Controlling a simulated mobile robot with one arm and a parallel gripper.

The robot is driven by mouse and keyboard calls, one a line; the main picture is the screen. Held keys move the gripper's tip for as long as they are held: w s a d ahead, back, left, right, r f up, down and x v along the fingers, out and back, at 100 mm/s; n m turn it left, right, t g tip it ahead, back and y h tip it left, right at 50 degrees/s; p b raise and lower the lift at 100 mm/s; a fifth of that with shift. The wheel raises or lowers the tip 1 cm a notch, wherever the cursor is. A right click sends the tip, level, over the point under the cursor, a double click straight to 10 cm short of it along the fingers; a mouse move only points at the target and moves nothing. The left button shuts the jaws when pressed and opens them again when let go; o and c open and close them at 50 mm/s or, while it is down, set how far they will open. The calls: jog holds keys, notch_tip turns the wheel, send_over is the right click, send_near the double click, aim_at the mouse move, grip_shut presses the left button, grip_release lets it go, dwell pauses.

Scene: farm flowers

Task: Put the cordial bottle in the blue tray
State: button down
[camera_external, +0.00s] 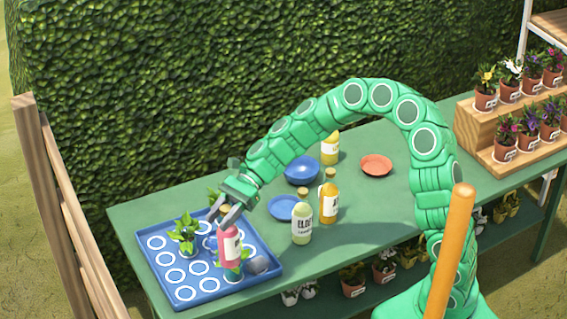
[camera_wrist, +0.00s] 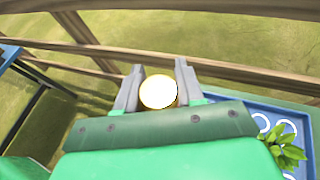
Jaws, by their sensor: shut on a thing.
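My gripper (camera_external: 231,212) is shut on a pink bottle (camera_external: 229,250) with a white label. The bottle is upright, over the right part of the blue tray (camera_external: 158,228); leaves partly hide its base, so I cannot tell whether it touches the tray. In the wrist view, its pale round cap (camera_wrist: 158,92) sits between the two fingers of my gripper (camera_wrist: 160,85). The tray, marked with white rings, also shows at the right of the wrist view (camera_wrist: 262,107).
A pale green bottle (camera_external: 302,222), an orange bottle (camera_external: 329,203), a yellow bottle (camera_external: 330,150), blue dishes (camera_external: 301,170) and a terracotta dish (camera_external: 376,165) stand on the green table (camera_external: 385,210).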

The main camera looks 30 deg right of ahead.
jog(key=shift+f, duration=0.95)
jog(key=shift+w+a+f, duration=0.1)
jog(key=shift+a+f, duration=0.05)
jog(key=shift+f, duration=0.05)
jog(key=w+a+f, duration=0.9)
jog(key=a+f, duration=0.1)
jog(key=f, duration=0.2)
jog(key=shift+w+f, duration=0.25)
jog(key=shift+f, duration=0.25)
jog(key=c, duration=0.7)
grip_release()
jog(key=shift+d, duration=0.1)
